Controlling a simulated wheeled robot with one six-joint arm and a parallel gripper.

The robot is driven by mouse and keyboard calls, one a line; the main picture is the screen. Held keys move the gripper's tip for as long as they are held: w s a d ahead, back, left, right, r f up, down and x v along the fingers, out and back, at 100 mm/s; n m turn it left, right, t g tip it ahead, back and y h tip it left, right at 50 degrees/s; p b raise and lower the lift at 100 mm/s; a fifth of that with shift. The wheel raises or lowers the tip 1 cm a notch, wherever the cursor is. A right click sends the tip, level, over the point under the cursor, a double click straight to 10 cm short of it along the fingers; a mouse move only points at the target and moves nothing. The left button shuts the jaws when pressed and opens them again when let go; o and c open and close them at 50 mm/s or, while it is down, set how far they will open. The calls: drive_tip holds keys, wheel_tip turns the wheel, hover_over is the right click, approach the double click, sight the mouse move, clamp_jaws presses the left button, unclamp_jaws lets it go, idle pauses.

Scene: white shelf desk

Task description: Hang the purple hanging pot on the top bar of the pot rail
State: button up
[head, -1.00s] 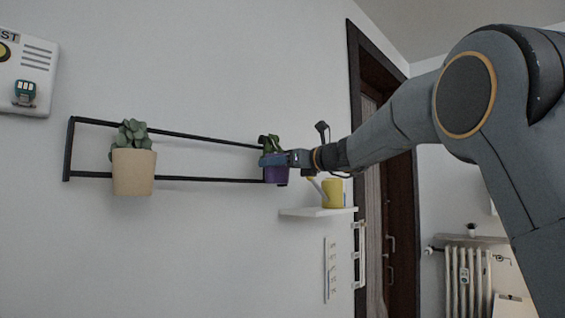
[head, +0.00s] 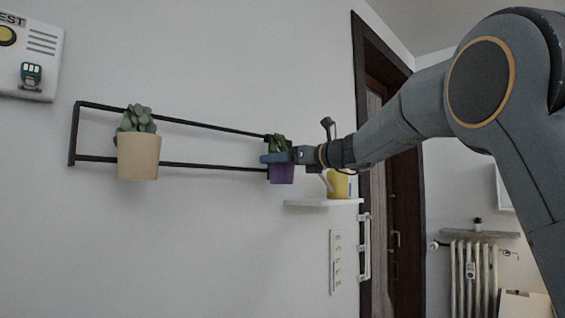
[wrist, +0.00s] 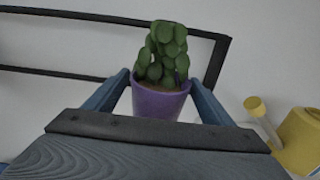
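The purple pot (head: 281,174) with a green succulent is at the right end of the black pot rail (head: 205,125). It also shows in the wrist view (wrist: 160,104), upright between my fingers. My gripper (head: 272,158) is shut on the pot near its rim, one finger on each side. The plant reaches about the height of the top bar, and the pot extends below the bottom bar in the head view. Whether the pot's back touches a bar is hidden.
A beige pot (head: 138,160) with a succulent hangs at the rail's left. A white shelf (head: 322,203) with a yellow watering can (head: 338,184) is just below right of my gripper. A white panel (head: 40,60) is on the wall at far left.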

drive_tip(key=shift+f, duration=0.15)
drive_tip(key=shift+s+d, duration=0.1)
drive_tip(key=shift+d, duration=0.15)
drive_tip(key=b+v, duration=0.3)
drive_tip(key=v, duration=0.4)
drive_tip(key=s+d+f+n+g+h, duration=0.2)
drive_tip(key=s+f+n, duration=0.1)
drive_tip(key=f, duration=0.8)
drive_tip(key=s+d+f+n+g+h, duration=0.1)
drive_tip(key=s+d+f+n+h, duration=0.15)
drive_tip(key=f, duration=0.85)
drive_tip(key=s+d+f+n+g+h, duration=0.2)
drive_tip(key=s+f+n+h, duration=0.15)
drive_tip(key=f, duration=0.85)
drive_tip(key=s+d+f+n+g+h, duration=0.2)
drive_tip(key=s+d+f+n, duration=0.2)
drive_tip(key=s+f, duration=0.4)
drive_tip(key=s+d+f+n+g+h, duration=0.1)
drive_tip(key=s+d+f+n, duration=0.3)
drive_tip(key=s+f+n, duration=0.3)
drive_tip(key=s+d+f+n+g+h, duration=0.2)
drive_tip(key=s+d+f+n, duration=0.2)
drive_tip(key=s+f, duration=0.6)
drive_tip(key=shift+s+d+n+g+h, duration=0.15)
drive_tip(key=shift+s+n+g+h, duration=0.3)
drive_tip(key=shift+n, duration=0.65)
